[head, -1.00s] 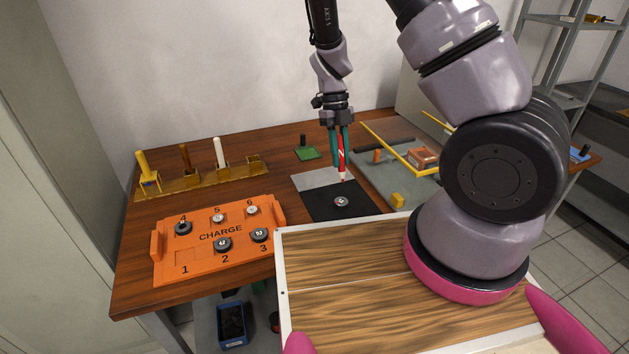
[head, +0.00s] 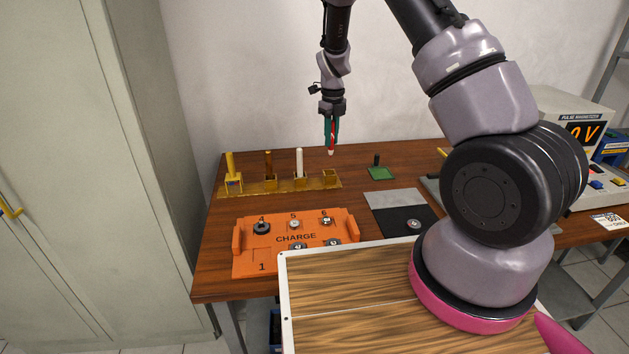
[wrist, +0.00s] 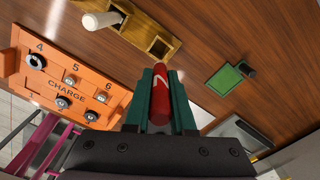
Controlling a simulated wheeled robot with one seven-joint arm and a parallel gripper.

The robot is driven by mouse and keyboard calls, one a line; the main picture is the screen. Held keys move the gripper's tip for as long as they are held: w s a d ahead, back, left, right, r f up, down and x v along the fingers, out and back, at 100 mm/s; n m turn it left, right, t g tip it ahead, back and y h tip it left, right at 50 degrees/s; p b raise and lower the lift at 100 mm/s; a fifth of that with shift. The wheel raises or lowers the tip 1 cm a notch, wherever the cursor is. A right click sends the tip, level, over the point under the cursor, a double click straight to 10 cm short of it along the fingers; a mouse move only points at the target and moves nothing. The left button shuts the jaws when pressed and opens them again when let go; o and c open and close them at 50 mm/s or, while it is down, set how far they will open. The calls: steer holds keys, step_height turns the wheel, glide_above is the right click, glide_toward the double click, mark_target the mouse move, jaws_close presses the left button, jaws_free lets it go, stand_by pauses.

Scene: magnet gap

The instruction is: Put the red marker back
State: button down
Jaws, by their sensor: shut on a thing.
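My gripper (head: 331,133) is shut on the red marker (head: 331,146), which it holds upright in the air with the pale tip down. In the wrist view the red marker (wrist: 160,98) lies between the green fingers. The brass holder rack (head: 250,188) stands at the back left of the table. It holds a yellow marker (head: 230,165), a brown one (head: 268,163) and a white one (head: 299,162). Its right-end socket (head: 329,178) is empty, and also shows empty in the wrist view (wrist: 159,47). The red marker is above and slightly right of that socket in the head view.
An orange CHARGE tray (head: 290,249) with several round pieces sits in front of the rack. A green pad (head: 381,173) with a dark peg is to the right. A black mat (head: 405,223) bears a small disc. A pulse magnetizer (head: 575,125) stands far right.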

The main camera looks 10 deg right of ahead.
mark_target(330, 149)
step_height(330, 149, down, 6)
steer(key=shift+a+r, duration=0.15)
steer(key=shift+r, duration=0.05)
steer(key=shift+f, duration=2.05)
steer(key=c, duration=0.8)
jaws_free()
steer(key=shift+f, duration=0.15)
steer(key=shift+o, duration=0.2)
